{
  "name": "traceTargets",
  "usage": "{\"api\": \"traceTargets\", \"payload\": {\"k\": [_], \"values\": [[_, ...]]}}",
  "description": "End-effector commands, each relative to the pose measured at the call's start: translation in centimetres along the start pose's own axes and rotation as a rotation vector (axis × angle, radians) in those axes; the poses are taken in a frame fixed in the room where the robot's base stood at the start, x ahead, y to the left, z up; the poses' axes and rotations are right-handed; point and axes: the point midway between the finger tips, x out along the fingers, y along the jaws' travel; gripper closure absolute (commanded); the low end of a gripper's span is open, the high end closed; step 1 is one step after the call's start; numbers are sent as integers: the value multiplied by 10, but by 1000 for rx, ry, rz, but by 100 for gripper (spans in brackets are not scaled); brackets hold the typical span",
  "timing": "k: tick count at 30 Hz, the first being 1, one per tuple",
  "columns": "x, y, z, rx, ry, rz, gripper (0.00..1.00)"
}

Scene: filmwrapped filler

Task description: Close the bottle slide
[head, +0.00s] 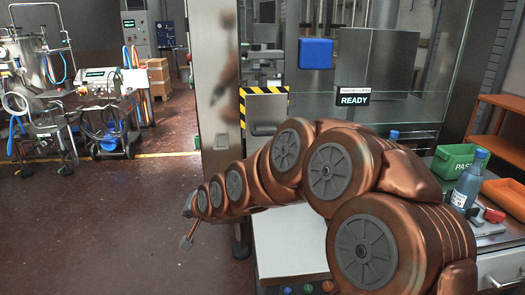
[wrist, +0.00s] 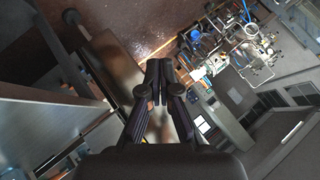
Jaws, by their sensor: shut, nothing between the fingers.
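My gripper (wrist: 158,68) is shut and empty in the wrist view, its dark fingers together. In the head view, my arm reaches left across the front of a steel machine, and my gripper (head: 187,232) is at its far end, low and left of the machine front. I cannot tell for sure which part is the bottle slide. A blue block (head: 316,54) sits high on the clear front panel. A grey plate with yellow-black striped edging (head: 264,112) is left of it. My gripper appears apart from both. My arm hides the machine's lower middle.
A READY display (head: 353,97) is on the machine. At right are a blue bottle (head: 467,185), a green PASS bin (head: 455,160) and an orange tray (head: 507,194). Carts with hoses (head: 100,110) stand far left. The red floor (head: 100,215) at left is clear.

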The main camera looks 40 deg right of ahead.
Motion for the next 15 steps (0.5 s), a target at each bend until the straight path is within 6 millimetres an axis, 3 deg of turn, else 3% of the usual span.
{"api": "traceTargets", "payload": {"k": [1,3,7,11,15], "values": [[17,12,-16,67,60,-32,100],[30,19,-46,164,154,-91,100],[43,42,-104,340,334,-205,100],[44,77,-160,506,519,-324,100],[31,121,-208,650,701,-444,100]]}}
